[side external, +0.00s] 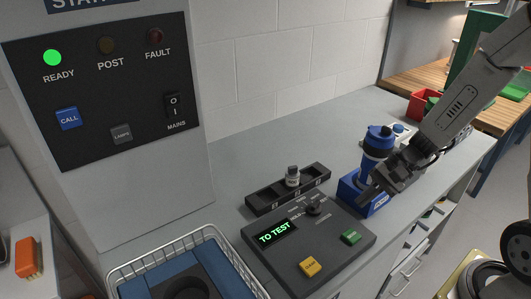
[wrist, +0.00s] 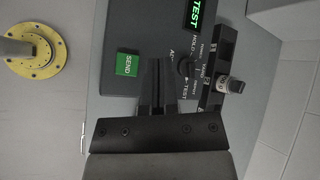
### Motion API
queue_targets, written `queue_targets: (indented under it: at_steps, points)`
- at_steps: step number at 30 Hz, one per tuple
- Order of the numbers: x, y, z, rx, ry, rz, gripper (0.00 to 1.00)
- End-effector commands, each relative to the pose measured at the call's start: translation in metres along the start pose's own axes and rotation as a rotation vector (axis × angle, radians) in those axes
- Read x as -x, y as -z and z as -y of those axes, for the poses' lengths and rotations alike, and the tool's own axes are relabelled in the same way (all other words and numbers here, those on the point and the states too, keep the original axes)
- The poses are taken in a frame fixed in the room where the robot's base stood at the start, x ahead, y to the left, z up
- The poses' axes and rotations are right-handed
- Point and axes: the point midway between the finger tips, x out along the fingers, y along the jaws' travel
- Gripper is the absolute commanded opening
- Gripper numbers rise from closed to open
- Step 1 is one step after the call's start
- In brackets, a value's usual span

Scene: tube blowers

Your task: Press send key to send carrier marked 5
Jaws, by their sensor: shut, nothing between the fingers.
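The green send key (side external: 350,237) is on the right of the dark control console (side external: 285,265). In the wrist view the key (wrist: 127,63) reads SEND. My gripper (side external: 366,194) is shut and empty, up and right of the key in the side view. In the wrist view its fingertips (wrist: 158,62) lie just right of the key, apart from it in the picture. The console display (side external: 276,233) reads TO TEST. A blue capped carrier (side external: 377,142) stands upright in a blue holder behind my gripper, partly hidden. I cannot read a 5 on it.
A yellow key (side external: 310,267) and a black knob (side external: 313,207) are on the console. Behind it is a dark rack (side external: 265,198) with a small grey-topped piece. A wire basket (side external: 165,247) stands at left. The green READY lamp (side external: 52,57) is lit.

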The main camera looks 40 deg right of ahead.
Motion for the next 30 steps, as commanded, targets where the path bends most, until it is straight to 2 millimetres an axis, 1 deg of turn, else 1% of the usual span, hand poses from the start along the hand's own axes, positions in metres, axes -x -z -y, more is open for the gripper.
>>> queue_targets:
  at_steps: [11, 30]
  points:
    - [-0.008, 0.006, -0.006, -0.001, -0.001, 0.001, 0.0]
    - [-0.048, 0.035, -0.035, -0.002, -0.002, 0.001, 0.0]
